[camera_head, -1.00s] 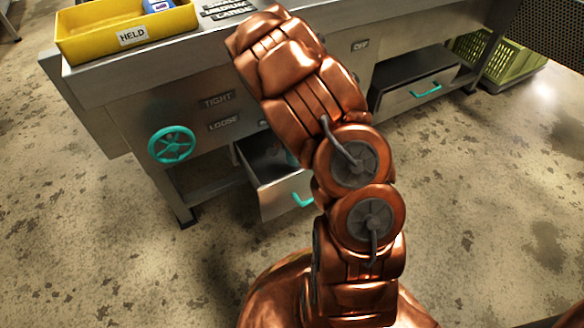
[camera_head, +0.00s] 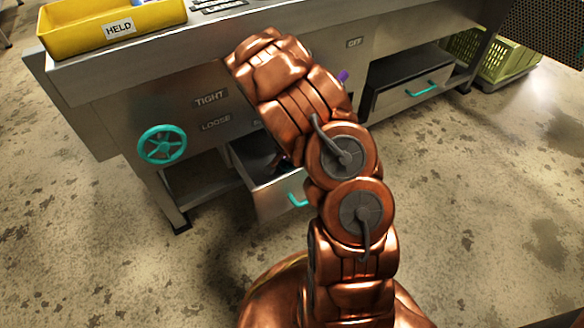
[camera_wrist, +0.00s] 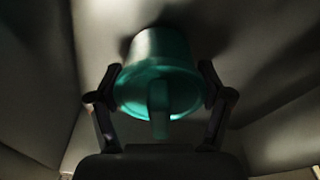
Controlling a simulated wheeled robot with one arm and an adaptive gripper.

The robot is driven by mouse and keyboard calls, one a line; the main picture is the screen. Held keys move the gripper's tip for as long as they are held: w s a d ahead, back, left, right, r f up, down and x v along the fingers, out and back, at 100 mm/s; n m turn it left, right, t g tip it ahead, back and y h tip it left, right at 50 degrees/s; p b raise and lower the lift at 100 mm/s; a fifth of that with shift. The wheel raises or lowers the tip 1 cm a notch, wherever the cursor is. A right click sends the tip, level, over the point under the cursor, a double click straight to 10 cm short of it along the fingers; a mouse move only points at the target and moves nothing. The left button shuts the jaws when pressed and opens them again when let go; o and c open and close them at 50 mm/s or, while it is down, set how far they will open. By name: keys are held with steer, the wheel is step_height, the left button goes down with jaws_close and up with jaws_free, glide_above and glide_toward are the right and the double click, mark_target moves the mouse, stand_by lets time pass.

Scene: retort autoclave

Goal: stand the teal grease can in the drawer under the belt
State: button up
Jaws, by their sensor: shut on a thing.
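The teal grease can (camera_wrist: 158,82) is between the two dark fingers of my gripper (camera_wrist: 160,68) in the wrist view. The fingers are shut on its sides. Pale grey walls and a floor surround it, which look like the inside of a drawer. The can looks close to the surface behind it; I cannot tell whether it touches. In the head view an open metal drawer (camera_head: 281,200) with a teal handle sits low in the bench front. My arm reaches over it and hides the can and most of the gripper.
A second drawer (camera_head: 405,95) with a teal handle is farther right, partly open. A teal handwheel (camera_head: 162,145) is on the bench front (camera_head: 120,115) beside TIGHT and LOOSE labels. A yellow HELD bin (camera_head: 85,35) stands on top. A green crate (camera_head: 510,62) is at right. The floor is clear.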

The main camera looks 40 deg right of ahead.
steer(key=o, duration=1.4)
steer(key=shift+f, duration=0.1)
steer(key=r+p, duration=0.1)
steer(key=r, duration=0.3)
steer(key=a+r+p, duration=0.1)
steer(key=r, duration=0.3)
steer(key=a+r+p, duration=0.1)
steer(key=r+p, duration=0.1)
steer(key=r, duration=0.2)
steer(key=shift+s+r, duration=0.2)
steer(key=shift+s, duration=0.1)
steer(key=s+a+r+n+g+y, duration=0.2)
steer(key=s+a+r+n, duration=0.5)
steer(key=s+a+r, duration=0.75)
steer(key=s+a+r+n, duration=0.1)
steer(key=s+r+n, duration=0.1)
steer(key=s, duration=0.3)
steer(key=s+a+r+n+g, duration=0.1)
steer(key=s+a+n, duration=0.1)
steer(key=s, duration=0.4)
steer(key=s+a+r+n+g, duration=0.1)
steer(key=s+a+r+n, duration=0.1)
steer(key=s, duration=0.3)
steer(key=shift+s+r+n, duration=0.3)
steer(key=shift+s+n, duration=0.1)
steer(key=shift+n, duration=0.4)
